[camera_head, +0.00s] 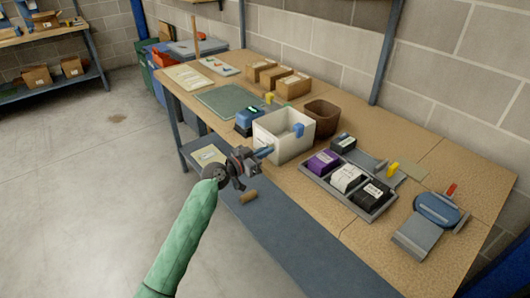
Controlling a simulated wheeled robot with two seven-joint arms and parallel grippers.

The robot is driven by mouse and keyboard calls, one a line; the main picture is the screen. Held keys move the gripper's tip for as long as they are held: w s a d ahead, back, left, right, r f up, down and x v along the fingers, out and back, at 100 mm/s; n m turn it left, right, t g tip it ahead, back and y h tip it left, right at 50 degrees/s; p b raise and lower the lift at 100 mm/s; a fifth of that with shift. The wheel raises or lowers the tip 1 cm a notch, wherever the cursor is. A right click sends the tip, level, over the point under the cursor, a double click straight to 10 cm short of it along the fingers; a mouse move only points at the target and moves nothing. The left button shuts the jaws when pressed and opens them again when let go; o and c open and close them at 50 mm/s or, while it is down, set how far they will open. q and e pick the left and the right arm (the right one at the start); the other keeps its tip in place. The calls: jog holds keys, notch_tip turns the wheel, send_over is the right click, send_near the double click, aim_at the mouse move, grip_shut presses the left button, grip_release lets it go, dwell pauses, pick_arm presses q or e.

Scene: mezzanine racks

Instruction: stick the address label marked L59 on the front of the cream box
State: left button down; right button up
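An open-topped cream box (270,142) stands on the wooden bench near its front edge. A small blue piece (298,130) shows at its right side. My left gripper (257,155), at the end of a green-sleeved arm, is just in front of the box, at its lower left. The fingers are too small to read as open or shut. No label marked L59 can be read; one may be hidden or too small. My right gripper is not in view.
Right of the cream box stand a brown bin (322,117) and a grey tray (343,196) with purple, white and black packs. A blue device (248,121) and a green mat (226,100) lie behind left. A blue round scale (437,209) is at right.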

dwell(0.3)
pick_arm(q)
jog(key=c, duration=1.3)
grip_release()
jog(key=b+v, duration=0.2)
jog(key=v, duration=0.5)
jog(key=shift+b, duration=0.35)
jog(key=shift+d, duration=0.1)
